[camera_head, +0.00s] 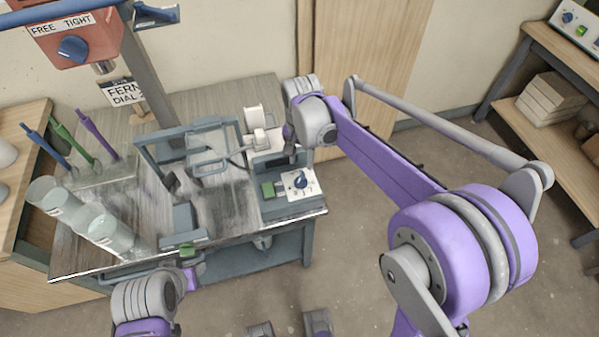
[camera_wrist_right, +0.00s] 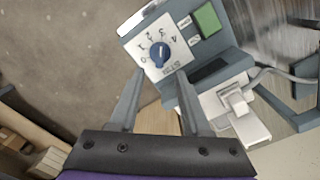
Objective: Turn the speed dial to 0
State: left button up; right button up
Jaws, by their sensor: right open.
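The speed dial is a blue knob on a white numbered plate (camera_head: 292,190), on top of a grey control box at the bench's right front corner. In the right wrist view the knob (camera_wrist_right: 159,55) lies ahead of the fingertips, roughly centred between them, with figures around it. Its exact setting is too small to read surely. My right gripper (camera_wrist_right: 158,85) is open and empty, apart from the dial; in the head view it is mostly hidden behind its wrist, above the box. My left gripper (camera_head: 190,263) is at the bench's front edge; its jaws are unclear.
A green button (camera_wrist_right: 207,20) sits beside the dial plate. A white plug with a grey cable (camera_wrist_right: 236,101) is close to the right finger. A red box with another blue knob (camera_head: 72,48) hangs at upper left.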

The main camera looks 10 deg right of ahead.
aim_at(301, 177)
notch_tip(301, 177, down, 8)
jog(key=shift+f+b, duration=0.1)
jog(key=shift+b, duration=0.2)
grip_shut()
